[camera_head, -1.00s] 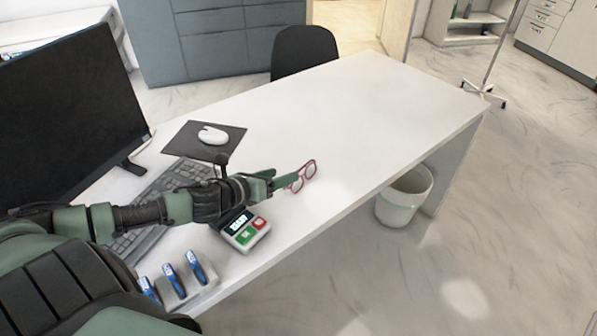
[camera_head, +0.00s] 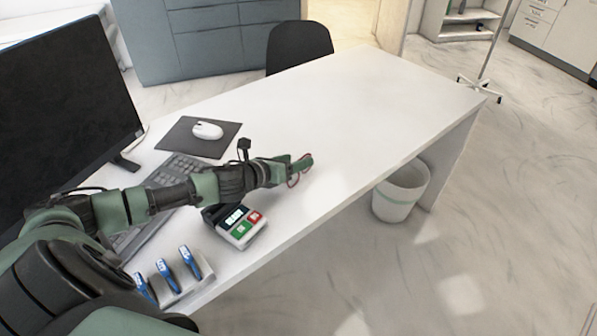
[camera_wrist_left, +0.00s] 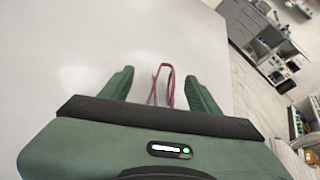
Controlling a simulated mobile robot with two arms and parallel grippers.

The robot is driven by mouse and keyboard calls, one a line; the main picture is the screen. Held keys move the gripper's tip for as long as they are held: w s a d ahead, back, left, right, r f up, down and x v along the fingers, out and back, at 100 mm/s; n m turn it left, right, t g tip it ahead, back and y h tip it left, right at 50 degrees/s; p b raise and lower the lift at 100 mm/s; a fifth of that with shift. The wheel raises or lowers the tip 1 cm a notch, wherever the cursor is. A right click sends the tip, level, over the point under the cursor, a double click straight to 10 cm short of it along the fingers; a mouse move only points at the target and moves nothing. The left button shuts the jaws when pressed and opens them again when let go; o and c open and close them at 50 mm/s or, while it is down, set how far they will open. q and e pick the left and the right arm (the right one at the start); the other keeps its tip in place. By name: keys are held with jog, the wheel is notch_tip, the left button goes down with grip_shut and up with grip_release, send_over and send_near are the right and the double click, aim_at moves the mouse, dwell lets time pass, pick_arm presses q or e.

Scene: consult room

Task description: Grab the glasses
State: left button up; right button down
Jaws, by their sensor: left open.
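The red-framed glasses (camera_head: 293,180) are on the white desk, partly hidden by my left gripper (camera_head: 303,164) in the head view. In the left wrist view, the glasses (camera_wrist_left: 163,84) show as thin dark red temples between the two green fingers of my left gripper (camera_wrist_left: 160,85). The fingers are open, one on each side of the glasses, with a gap on both sides. The front of the glasses is hidden behind the gripper body in the wrist view. My right gripper is not in view.
A card terminal (camera_head: 240,226) and a rack with blue devices (camera_head: 176,284) stand near my arm. A keyboard (camera_head: 172,178), a mouse (camera_head: 207,130) and a monitor (camera_head: 68,105) are at left. The desk (camera_head: 345,115) is clear beyond. A bin (camera_head: 400,192) stands beside it.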

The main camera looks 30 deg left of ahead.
pick_arm(q)
grip_shut()
dwell(0.3)
